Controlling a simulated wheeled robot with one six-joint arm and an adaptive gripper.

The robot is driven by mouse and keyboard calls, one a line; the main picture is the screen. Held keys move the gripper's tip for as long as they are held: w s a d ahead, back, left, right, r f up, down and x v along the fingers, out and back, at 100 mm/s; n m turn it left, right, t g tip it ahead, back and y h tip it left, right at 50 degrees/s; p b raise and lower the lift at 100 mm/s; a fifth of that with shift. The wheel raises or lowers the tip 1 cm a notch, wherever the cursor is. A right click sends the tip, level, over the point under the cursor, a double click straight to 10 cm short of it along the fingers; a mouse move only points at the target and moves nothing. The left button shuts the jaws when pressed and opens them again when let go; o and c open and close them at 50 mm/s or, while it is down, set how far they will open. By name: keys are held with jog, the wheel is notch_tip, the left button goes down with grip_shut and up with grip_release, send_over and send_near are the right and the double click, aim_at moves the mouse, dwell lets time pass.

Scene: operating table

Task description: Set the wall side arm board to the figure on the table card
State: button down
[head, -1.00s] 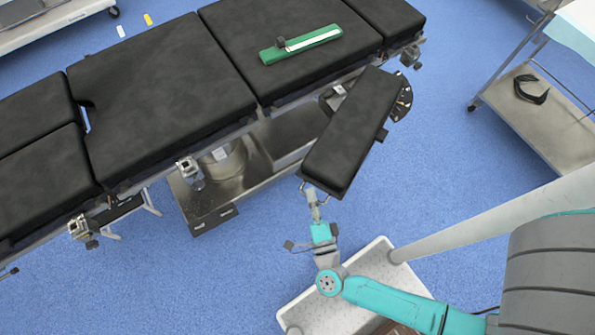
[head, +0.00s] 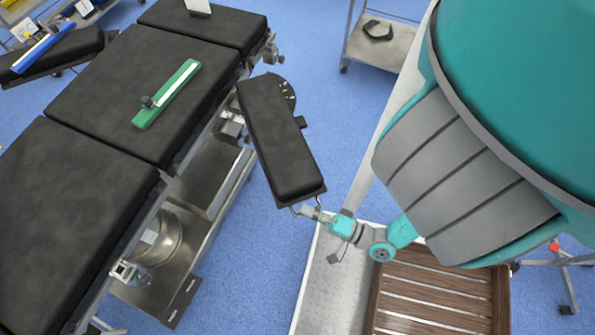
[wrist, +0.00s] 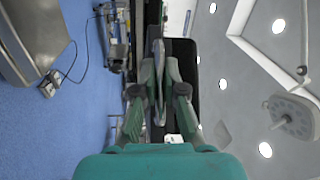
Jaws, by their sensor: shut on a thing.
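A black padded arm board (head: 278,140) stands out at an angle from the near side of the operating table (head: 140,60). Its marked pivot disc (head: 284,92) is at the far end. My gripper (head: 308,212) is shut on the metal loop handle (head: 296,207) at the board's near end.
A green bar with a white strip and dark knob (head: 168,93) lies on the table pad. A trolley with a dark item (head: 388,42) stands at the back. A brown slatted platform (head: 430,295) is at the front. Blue floor beside the board is clear.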

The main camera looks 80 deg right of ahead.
jog(key=shift+s+d+f, duration=0.1)
jog(key=shift+s+d, duration=0.15)
jog(key=shift+s, duration=0.05)
jog(key=c, duration=1.2)
grip_release()
jog(key=shift+c, duration=0.2)
jog(key=s+a+f, duration=0.1)
jog(key=s, duration=1)
jog(key=shift+s+a+f, duration=0.15)
jog(key=shift+s+a, duration=0.05)
jog(key=shift+s, duration=0.2)
